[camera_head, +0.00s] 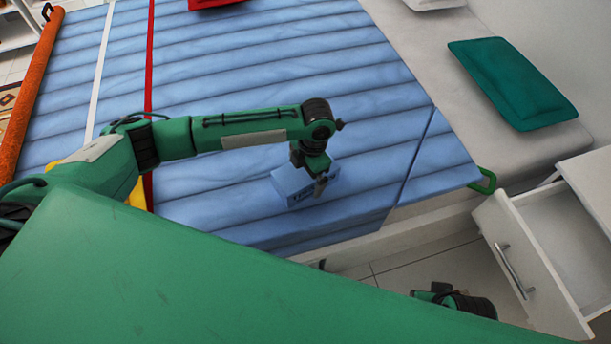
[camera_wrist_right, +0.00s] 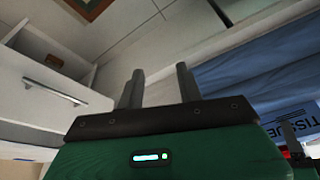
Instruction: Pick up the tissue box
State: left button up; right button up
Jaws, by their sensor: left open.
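The tissue box (camera_head: 288,184) is light blue with dark lettering on its side. It rests on the blue striped bedding (camera_head: 230,90) near the front edge in the head view. My left gripper (camera_head: 320,186) is open and points down at the box, its fingers overlapping the box's right part; I cannot tell whether they touch it. In the right wrist view, the box's side marked TISSUE (camera_wrist_right: 292,122) shows at the right edge. My right gripper (camera_wrist_right: 159,86) is open and empty, its two fingers apart, low beside the bed and away from the box.
A white cabinet with an open drawer (camera_head: 513,262) stands at the right. A teal cushion (camera_head: 512,84) lies on the pale surface beyond the bedding. An orange roll (camera_head: 33,95) runs along the far left. The tiled floor between bed and drawer looks clear apart from my right arm.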

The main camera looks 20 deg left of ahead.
pick_arm(q)
jog(key=shift+s+f, duration=0.1)
jog(key=shift+f, duration=0.7)
jog(key=shift+a+f, duration=0.1)
jog(key=shift+f, duration=0.15)
jog(key=c, duration=1.2)
pick_arm(e)
jog(key=shift+s+d+r, duration=0.1)
jog(key=shift+s+r, duration=0.05)
jog(key=shift+r, duration=0.2)
pick_arm(q)
jog(key=shift+o, duration=0.2)
jog(key=shift+r, duration=0.1)
